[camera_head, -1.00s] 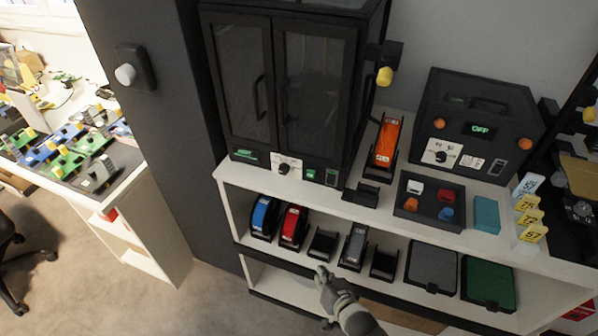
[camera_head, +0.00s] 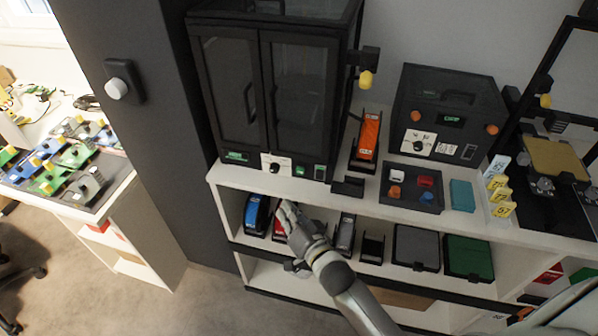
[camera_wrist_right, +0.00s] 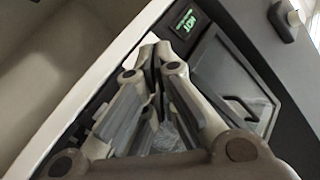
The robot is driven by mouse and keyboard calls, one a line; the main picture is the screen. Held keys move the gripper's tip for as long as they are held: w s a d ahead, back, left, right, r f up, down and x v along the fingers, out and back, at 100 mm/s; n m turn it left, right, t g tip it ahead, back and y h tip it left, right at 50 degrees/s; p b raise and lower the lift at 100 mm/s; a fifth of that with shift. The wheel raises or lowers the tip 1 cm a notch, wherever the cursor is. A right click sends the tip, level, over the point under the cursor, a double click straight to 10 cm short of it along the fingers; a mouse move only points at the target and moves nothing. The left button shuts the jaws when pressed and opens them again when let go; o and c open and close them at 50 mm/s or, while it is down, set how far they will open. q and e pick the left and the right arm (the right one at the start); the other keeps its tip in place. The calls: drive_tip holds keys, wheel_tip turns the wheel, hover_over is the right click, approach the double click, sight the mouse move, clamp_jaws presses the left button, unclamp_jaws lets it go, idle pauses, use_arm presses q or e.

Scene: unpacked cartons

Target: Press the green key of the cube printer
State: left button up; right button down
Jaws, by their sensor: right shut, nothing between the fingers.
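The black cube printer (camera_head: 277,100) stands on the top shelf, with two dark glass doors and a panel strip below them. On the strip are a green-lit display (camera_head: 237,156), a white dial plate (camera_head: 274,165) and a small green key (camera_head: 319,172) at the right. My right gripper (camera_head: 287,208) is shut and empty, below the strip and in front of the shelf, left of the key. In the right wrist view, its closed fingers (camera_wrist_right: 154,52) point toward the lit display (camera_wrist_right: 184,24); the key is not visible there. My left gripper is not in view.
An orange cartridge (camera_head: 368,138) in a black holder and a tray of coloured pieces (camera_head: 411,188) stand right of the printer. A black machine (camera_head: 447,118) is farther right. A blue cartridge (camera_head: 256,214) sits on the lower shelf. A yellow knob (camera_head: 366,80) juts from the printer's right side.

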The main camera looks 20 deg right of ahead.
sight(300, 171)
drive_tip(key=w+d, duration=0.1)
drive_tip(key=w, duration=0.1)
drive_tip(key=w+d+b, duration=0.1)
drive_tip(key=w, duration=0.1)
drive_tip(key=w+d, duration=0.2)
drive_tip(key=shift+w+d+b, duration=0.1)
drive_tip(key=shift+w+b, duration=0.05)
drive_tip(key=shift+b, duration=0.2)
drive_tip(key=shift+w+d, duration=0.35)
drive_tip(key=shift+w, duration=0.15)
idle(1.0)
drive_tip(key=shift+w+d, duration=0.25)
drive_tip(key=shift+w, duration=0.1)
drive_tip(key=shift+w+d, duration=0.3)
drive_tip(key=shift+w, duration=0.1)
idle(0.7)
drive_tip(key=shift+s+a, duration=0.1)
drive_tip(key=shift+a, duration=0.05)
drive_tip(key=shift+s+a+p, duration=0.4)
drive_tip(key=shift+s, duration=0.3)
